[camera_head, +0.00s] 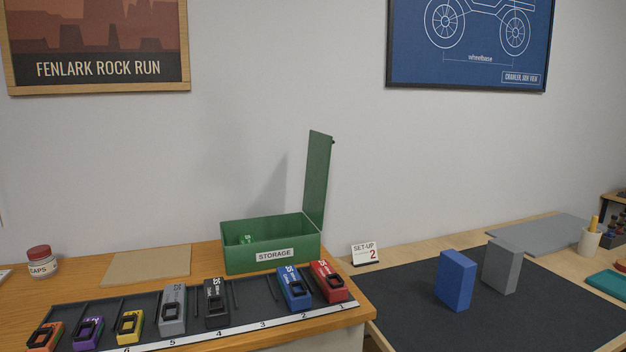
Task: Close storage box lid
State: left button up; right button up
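The green storage box (239,262) stands at the back of the left wooden table, near the wall. A white "STORAGE" label is on its front. Its green lid (318,178) stands up, nearly vertical, along the box's right side, so the box is open at the top. A small bright green item (246,239) shows inside; most of the box's inside is hidden by the front wall. Neither of my grippers is in view.
A dark numbered tray (262,295) holding several coloored blocks lies in front of the box. A tan board (147,264) and a red-capped jar (40,262) are to the left. A "SET-UP 2" card (365,253), blue block (454,281) and grey block (502,266) are to the right.

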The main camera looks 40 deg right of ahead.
aim_at(318, 166)
jog(key=k+l, duration=0.65)
jog(key=l, duration=0.2)
jog(key=k+l, duration=0.1)
jog(key=l, duration=0.2)
jog(key=k+l, duration=0.1)
jog(key=l, duration=0.2)
jog(key=l+z, duration=0.1)
jog(key=l, duration=0.85)
jog(key=i+l+u, duration=0.15)
jog(key=l+u, duration=0.3)
jog(key=u, duration=0.35)
jog(key=l+u, duration=0.1)
jog(key=u, duration=0.35)
jog(key=k+j, duration=0.05)
